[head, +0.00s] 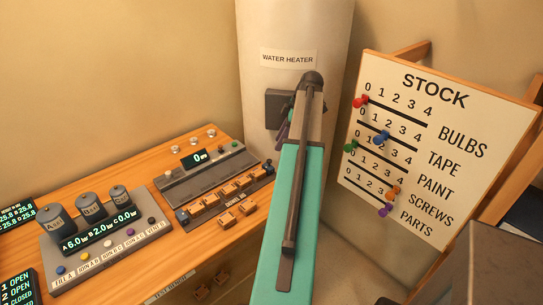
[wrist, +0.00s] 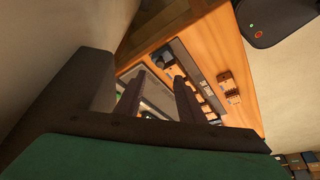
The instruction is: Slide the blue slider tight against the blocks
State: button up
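A wooden bench carries a dark gauge rail (head: 215,178) with a row of orange-brown blocks (head: 228,189). A dark, bluish slider (head: 268,167) stands at the row's right end, very near the last block; whether they touch cannot be told. The left end has a dark stop (head: 183,216). In the wrist view the same blocks (wrist: 206,92) lie beyond my fingers, with a dark piece, probably the slider (wrist: 164,54), at the row's upper end. My gripper (wrist: 158,88) is open and empty, its fingers apart; in the head view it is mostly hidden behind my teal arm.
Two loose blocks (head: 238,213) lie in front of the rail. A box with weights and buttons (head: 105,240) stands to the left. A water heater (head: 290,50) rises behind, and a STOCK board (head: 430,150) with coloured pegs stands to the right.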

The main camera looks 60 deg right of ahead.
aim_at(269, 160)
jog(key=shift+p+x, duration=1.1)
jog(key=shift+x, duration=3.35)
grip_shut()
